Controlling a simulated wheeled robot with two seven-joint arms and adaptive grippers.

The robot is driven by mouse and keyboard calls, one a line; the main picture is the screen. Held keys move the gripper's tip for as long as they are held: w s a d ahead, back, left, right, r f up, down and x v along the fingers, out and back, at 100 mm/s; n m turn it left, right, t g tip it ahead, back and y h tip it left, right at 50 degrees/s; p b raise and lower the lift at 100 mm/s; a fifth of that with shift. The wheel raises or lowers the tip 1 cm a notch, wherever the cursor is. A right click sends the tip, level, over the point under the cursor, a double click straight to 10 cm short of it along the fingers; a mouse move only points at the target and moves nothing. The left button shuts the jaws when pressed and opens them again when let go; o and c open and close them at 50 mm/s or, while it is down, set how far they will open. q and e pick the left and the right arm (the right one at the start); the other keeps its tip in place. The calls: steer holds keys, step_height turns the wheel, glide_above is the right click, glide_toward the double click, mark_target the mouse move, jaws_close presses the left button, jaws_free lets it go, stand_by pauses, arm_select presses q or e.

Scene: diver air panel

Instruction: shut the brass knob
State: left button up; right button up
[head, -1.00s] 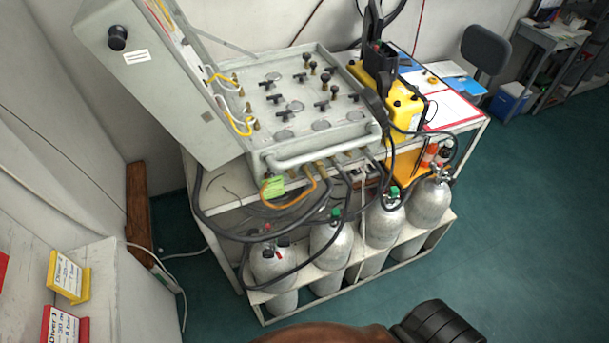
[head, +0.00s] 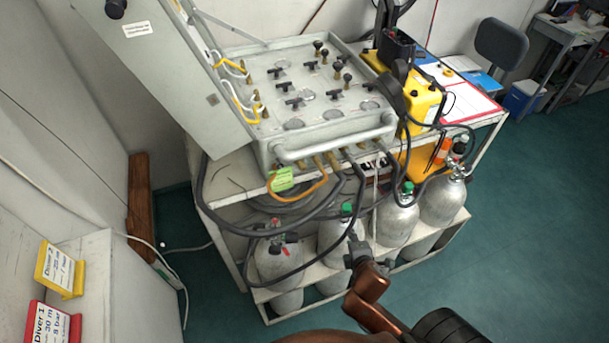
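The grey air panel (head: 322,129) stands on the white bench with its lid (head: 165,62) raised at the left. On its face are several black T-handles and round black knobs (head: 347,78) on brass-coloured stems. Brass-coloured fittings (head: 257,108) sit along its left side, and others line its front edge at the hoses. I cannot tell which of these is the brass knob or how far it is turned. My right gripper (head: 355,250) is dark and small, below the panel in front of the gas cylinders; its fingers are unclear. My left gripper is not in view.
Several silver cylinders (head: 278,262) stand in the rack under the bench, with black hoses looping in front. A yellow unit (head: 412,97) stands right of the panel. An orange hose (head: 300,196) hangs at the front. The floor (head: 530,220) at the right is clear.

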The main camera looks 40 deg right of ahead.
steer(key=w+a+r+n+t, duration=0.2)
steer(key=w+r+n+t, duration=0.2)
steer(key=w+r+n, duration=0.55)
steer(key=n+t+y, duration=0.2)
steer(key=n+t, duration=0.3)
steer(key=n, duration=0.4)
glide_toward(304, 169)
steer(key=shift+m+h, duration=0.3)
steer(key=shift+m, duration=0.05)
steer(key=b+x, duration=0.1)
steer(key=x, duration=0.7)
steer(key=shift+a, duration=0.2)
steer(key=shift+c, duration=0.5)
